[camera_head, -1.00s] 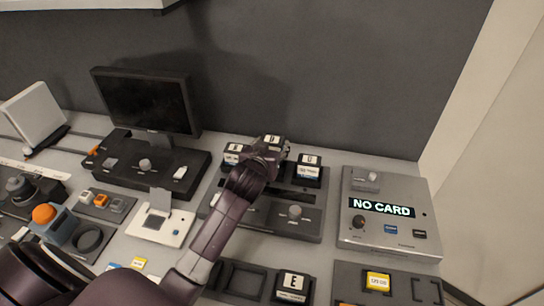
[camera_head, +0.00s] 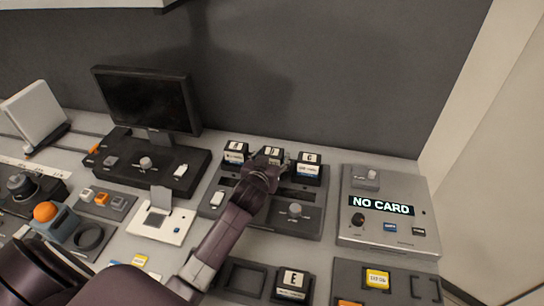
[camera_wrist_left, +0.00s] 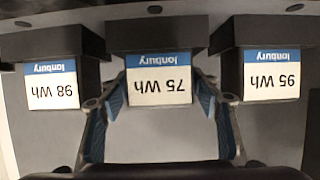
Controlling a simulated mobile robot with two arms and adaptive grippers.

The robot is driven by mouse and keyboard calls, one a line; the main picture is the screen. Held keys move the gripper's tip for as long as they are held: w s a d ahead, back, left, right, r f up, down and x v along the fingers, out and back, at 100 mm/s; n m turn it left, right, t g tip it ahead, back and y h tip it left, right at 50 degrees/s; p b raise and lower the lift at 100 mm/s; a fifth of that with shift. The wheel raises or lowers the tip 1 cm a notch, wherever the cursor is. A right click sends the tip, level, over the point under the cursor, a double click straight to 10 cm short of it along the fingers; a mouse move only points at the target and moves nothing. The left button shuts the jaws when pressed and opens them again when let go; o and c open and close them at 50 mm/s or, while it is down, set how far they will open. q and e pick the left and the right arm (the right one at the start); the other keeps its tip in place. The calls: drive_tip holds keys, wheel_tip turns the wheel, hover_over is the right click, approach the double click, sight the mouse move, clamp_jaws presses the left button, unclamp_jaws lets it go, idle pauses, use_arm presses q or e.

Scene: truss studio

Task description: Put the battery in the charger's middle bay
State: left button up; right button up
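The charger (camera_head: 262,219) is a dark box on the bench with bays along its back. The 75 Wh battery (camera_head: 271,152) is at the middle bay, between two other batteries. In the left wrist view the battery (camera_wrist_left: 160,80) shows its blue-and-white label upside down, in line with its neighbours. My left gripper (camera_head: 267,163) is at the battery's near side. In the left wrist view its fingers (camera_wrist_left: 160,97) flank the battery, their blue pads close against its sides. The bay floor is hidden. My right gripper is out of view.
The 98 Wh battery (camera_wrist_left: 52,82) and 95 Wh battery (camera_wrist_left: 272,75) stand close on both sides. Another battery (camera_head: 292,286) sits in a front tray beside an empty slot (camera_head: 243,279). A grey "NO CARD" unit (camera_head: 388,240) stands right, a monitor (camera_head: 146,101) left.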

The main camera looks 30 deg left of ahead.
use_arm(q)
drive_tip(key=shift+o, duration=0.8)
drive_tip(key=shift+r, duration=0.2)
drive_tip(key=shift+s+d, duration=0.1)
drive_tip(key=shift+s, duration=0.25)
drive_tip(key=b+v, duration=0.1)
drive_tip(key=v, duration=1)
drive_tip(key=shift+b, duration=0.35)
drive_tip(key=shift+s+r, duration=0.1)
drive_tip(key=shift+r, duration=0.1)
